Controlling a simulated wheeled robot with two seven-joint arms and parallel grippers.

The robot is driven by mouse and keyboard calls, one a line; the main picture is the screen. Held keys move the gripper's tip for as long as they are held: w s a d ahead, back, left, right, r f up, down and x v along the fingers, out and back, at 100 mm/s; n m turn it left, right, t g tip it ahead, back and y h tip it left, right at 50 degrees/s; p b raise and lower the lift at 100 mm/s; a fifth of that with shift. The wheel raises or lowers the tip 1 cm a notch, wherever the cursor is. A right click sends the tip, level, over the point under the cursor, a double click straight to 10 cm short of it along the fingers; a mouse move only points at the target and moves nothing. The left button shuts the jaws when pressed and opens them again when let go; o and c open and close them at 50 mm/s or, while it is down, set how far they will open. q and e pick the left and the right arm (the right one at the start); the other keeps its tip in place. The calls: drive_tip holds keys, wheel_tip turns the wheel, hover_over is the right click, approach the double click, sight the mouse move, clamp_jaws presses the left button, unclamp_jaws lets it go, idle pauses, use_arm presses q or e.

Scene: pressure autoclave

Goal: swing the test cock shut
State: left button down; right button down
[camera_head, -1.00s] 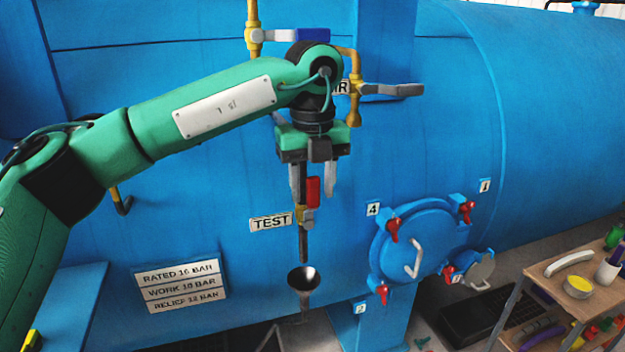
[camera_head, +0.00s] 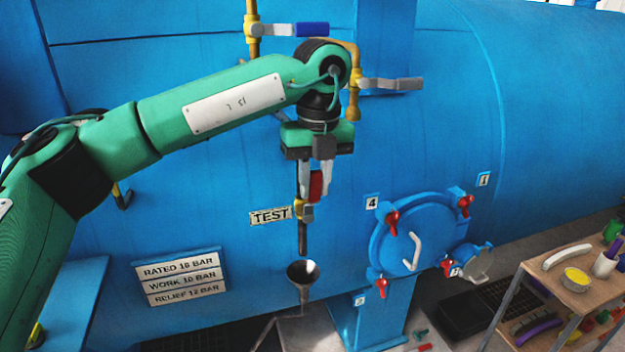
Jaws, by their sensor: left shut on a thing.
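The test cock (camera_head: 302,210) is a small brass valve on a dark vertical pipe, just right of the TEST label (camera_head: 270,215). Its red lever (camera_head: 316,186) stands upright above the valve body. My left gripper (camera_head: 316,192) points down from above, with its fingers closed on the red lever, which is partly hidden between them. A dark funnel (camera_head: 303,272) sits below the open end of the pipe. My right gripper is not in view.
Above my left gripper are a blue-handled valve (camera_head: 310,29) and a grey-handled valve (camera_head: 392,84) on brass pipes. A round blue hatch (camera_head: 415,240) with red clamps is at right. A wooden cart (camera_head: 570,290) with items stands at far right.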

use_arm(q)
drive_tip(key=shift+w+d+r+g+y+p, duration=0.1)
drive_tip(key=shift+w+d+g+y+p, duration=0.05)
drive_tip(key=shift+d+y+p, duration=0.3)
drive_tip(key=shift+w+d+r+g+y+p, duration=0.1)
drive_tip(key=shift+d+g+y+p, duration=0.05)
drive_tip(key=shift+d+y+p, duration=0.25)
drive_tip(key=d+y+p, duration=0.1)
drive_tip(key=p, duration=0.2)
drive_tip(key=d+f+g+y+p, duration=0.1)
drive_tip(key=y+p, duration=0.1)
drive_tip(key=p, duration=0.1)
drive_tip(key=w+d+f+y+p, duration=0.1)
drive_tip(key=p, duration=0.2)
drive_tip(key=shift+d, duration=0.1)
drive_tip(key=c, duration=1.2)
unclamp_jaws()
drive_tip(key=shift+c, duration=0.2)
drive_tip(key=shift+w+r, duration=0.1)
